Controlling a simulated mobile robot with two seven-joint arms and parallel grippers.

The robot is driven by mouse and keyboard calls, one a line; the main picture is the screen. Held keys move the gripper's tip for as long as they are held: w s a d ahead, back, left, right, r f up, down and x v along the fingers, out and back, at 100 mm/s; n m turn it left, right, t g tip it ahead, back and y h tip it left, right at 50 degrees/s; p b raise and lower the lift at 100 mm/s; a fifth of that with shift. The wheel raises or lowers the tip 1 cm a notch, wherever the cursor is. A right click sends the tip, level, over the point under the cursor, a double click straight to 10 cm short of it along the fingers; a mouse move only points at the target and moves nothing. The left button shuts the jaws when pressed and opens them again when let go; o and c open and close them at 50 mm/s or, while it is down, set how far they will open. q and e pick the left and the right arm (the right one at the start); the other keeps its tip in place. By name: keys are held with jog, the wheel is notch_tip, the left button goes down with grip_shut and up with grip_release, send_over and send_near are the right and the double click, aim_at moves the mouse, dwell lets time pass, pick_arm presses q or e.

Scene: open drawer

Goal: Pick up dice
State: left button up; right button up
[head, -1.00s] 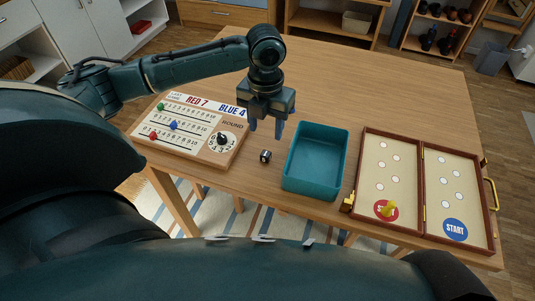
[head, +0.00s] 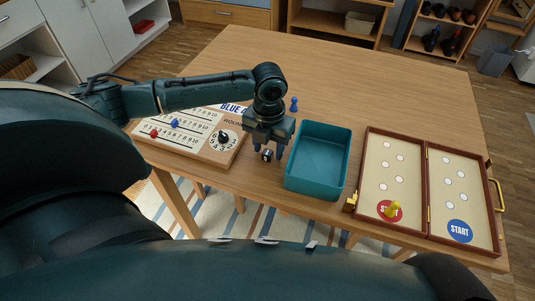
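The small black die (head: 267,155) with white dots sits on the wooden table, between the scoreboard and the teal box. My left gripper (head: 268,153) is right over it, with its two fingers pointing down on either side of the die. The fingers look spread wider than the die, with a small gap at its sides. Whether the die touches a finger is hard to tell at this size. My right gripper is not in view.
The open teal box (head: 318,160) stands close to the right of the gripper. The wooden scoreboard (head: 190,132) is at the left, partly behind my arm. A blue pawn (head: 294,105) stands behind the gripper. An open game case (head: 425,190) with a yellow pawn (head: 393,208) lies at the right.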

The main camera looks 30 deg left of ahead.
aim_at(268, 150)
pick_arm(q)
grip_shut()
jog(key=shift+r, duration=0.1)
notch_tip(268, 150, up, 10)
jog(key=p, duration=0.1)
dwell(0.5)
